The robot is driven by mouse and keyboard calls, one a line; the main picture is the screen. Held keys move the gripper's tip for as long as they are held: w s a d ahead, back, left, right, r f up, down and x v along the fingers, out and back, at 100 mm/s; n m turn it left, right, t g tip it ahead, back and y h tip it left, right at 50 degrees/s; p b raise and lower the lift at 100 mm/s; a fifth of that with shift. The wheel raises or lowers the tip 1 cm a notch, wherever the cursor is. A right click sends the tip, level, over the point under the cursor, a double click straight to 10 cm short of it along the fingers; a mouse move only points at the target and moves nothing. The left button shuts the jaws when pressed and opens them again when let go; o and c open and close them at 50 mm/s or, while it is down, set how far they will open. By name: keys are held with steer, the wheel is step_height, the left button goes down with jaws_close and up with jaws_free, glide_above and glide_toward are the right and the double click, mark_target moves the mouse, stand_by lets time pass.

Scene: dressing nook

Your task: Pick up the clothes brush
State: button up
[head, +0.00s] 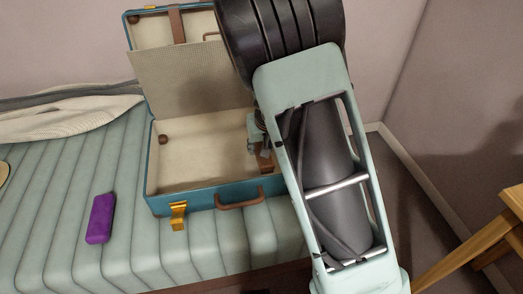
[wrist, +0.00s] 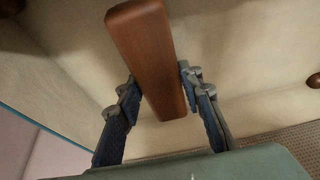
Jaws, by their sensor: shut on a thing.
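The clothes brush, a smooth reddish-brown wooden block (wrist: 148,50), is between the two fingers of my gripper (wrist: 159,82) in the wrist view. The fingers are shut on its sides, and its long end points away from the gripper. Its bristles do not show. In the head view, my gripper (head: 258,142) is partly hidden by my arm, at the right part of the open suitcase (head: 170,205). The pale lining fills the background of the wrist view. I cannot tell whether the brush touches the suitcase floor.
The teal suitcase stands open on a ribbed green bench (head: 45,235), with brass latch and brown handle at its front. A purple block (head: 101,218) lies to its left. A cream cloth (head: 70,121) lies behind. A wooden piece of furniture (head: 480,245) is at right.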

steer(key=s+a+r+p, duration=0.7)
steer(key=s+a+r, duration=0.2)
steer(key=s, duration=0.1)
steer(key=shift+a+r, duration=0.3)
steer(key=shift+r, duration=0.05)
steer(key=shift+s, duration=0.15)
